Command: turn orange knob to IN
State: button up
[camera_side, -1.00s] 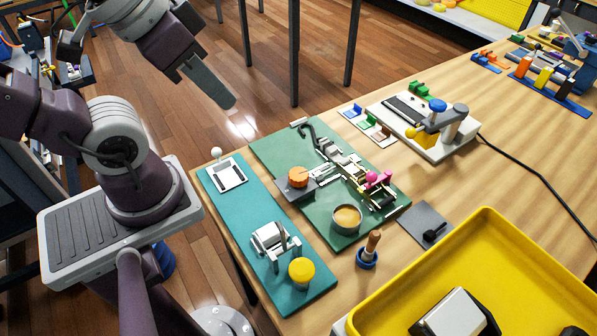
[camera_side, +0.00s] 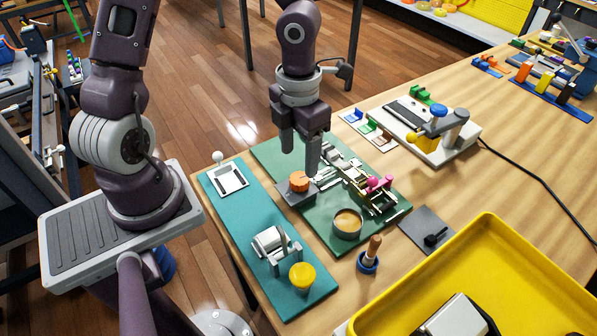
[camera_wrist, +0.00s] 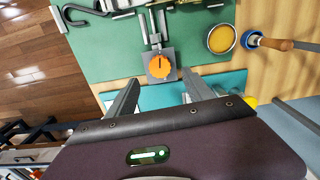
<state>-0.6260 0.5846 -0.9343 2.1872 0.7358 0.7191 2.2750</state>
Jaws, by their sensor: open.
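The orange knob (camera_side: 299,181) sits on a small grey plate (camera_side: 291,195) at the near left edge of the dark green board (camera_side: 270,151). In the wrist view the orange knob (camera_wrist: 160,67) shows a dark line on its top face, pointing toward the top of the picture. No IN lettering is readable. My gripper (camera_side: 301,160) points down above the knob and appears apart from it. In the wrist view my gripper (camera_wrist: 157,90) has its two fingers spread, with the knob ahead of the gap and nothing between them.
A teal board (camera_side: 262,235) with a white-knobbed lever, a roller and a yellow knob (camera_side: 302,276) lies in front. Behind the orange knob stand metal parts with pink knobs (camera_side: 379,183). A round cup (camera_side: 347,223), wooden-handled tool (camera_side: 370,251) and yellow tray (camera_side: 480,230) are to the right.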

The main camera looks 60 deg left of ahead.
aim_at(299, 178)
notch_tip(299, 178, down, 6)
jog(key=shift+r, duration=0.1)
grip_shut()
